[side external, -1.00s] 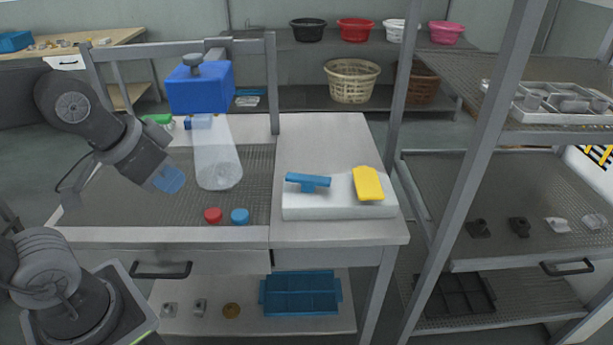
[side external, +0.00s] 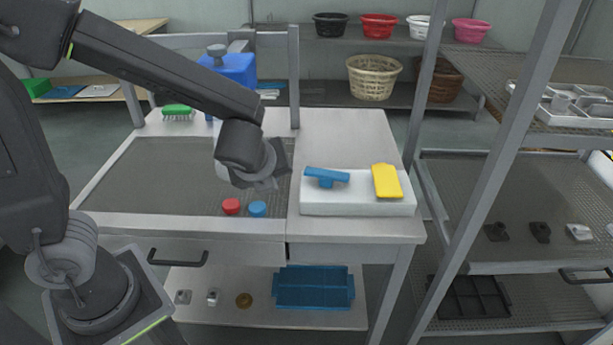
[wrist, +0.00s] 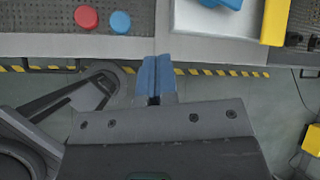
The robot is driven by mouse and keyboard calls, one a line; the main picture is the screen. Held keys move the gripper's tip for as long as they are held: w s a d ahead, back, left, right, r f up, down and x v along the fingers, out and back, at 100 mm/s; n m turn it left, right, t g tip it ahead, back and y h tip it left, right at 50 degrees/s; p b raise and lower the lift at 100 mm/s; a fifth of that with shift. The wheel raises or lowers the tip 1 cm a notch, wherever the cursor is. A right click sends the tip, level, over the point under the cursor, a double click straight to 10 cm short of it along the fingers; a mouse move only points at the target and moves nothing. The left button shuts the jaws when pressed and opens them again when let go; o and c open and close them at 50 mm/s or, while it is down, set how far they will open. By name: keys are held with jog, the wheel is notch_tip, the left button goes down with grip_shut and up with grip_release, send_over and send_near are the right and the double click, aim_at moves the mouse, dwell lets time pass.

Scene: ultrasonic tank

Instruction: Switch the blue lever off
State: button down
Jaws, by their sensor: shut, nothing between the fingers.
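The blue lever (side external: 326,177) is a flat T-shaped handle on a white block (side external: 358,203) at the right of the bench. A yellow lever (side external: 386,181) stands to its right on the same block. My gripper (side external: 266,184) is left of the blue lever, apart from it, over the bench near the mesh area. In the wrist view its blue fingertips (wrist: 155,76) are together and hold nothing. Part of the blue lever shows at the top of the wrist view (wrist: 220,3). The fingertips are hard to make out in the side view.
A red knob (side external: 232,207) and a blue knob (side external: 257,209) sit at the front of the mesh area, just below my gripper. A blue-topped container (side external: 235,68) stands behind my arm. A shelf post (side external: 425,120) rises right of the bench.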

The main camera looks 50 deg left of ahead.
aim_at(327, 178)
jog(key=w+f+m, duration=0.1)
jog(key=m, duration=0.1)
jog(key=w+d+f+m, duration=0.1)
jog(key=m, duration=0.1)
jog(key=w+d+f+m+t, duration=0.1)
jog(key=m, duration=0.1)
jog(key=shift+w+d, duration=0.1)
jog(key=shift+d, duration=0.1)
jog(key=x, duration=1)
jog(key=shift+w+a+f, duration=0.1)
jog(key=shift+w, duration=0.05)
jog(key=shift+w+a, duration=0.3)
jog(key=shift+w, duration=0.25)
jog(key=shift+w+a, duration=0.3)
jog(key=shift+w, duration=0.2)
jog(key=shift+w+a, duration=0.3)
jog(key=shift+w, duration=0.2)
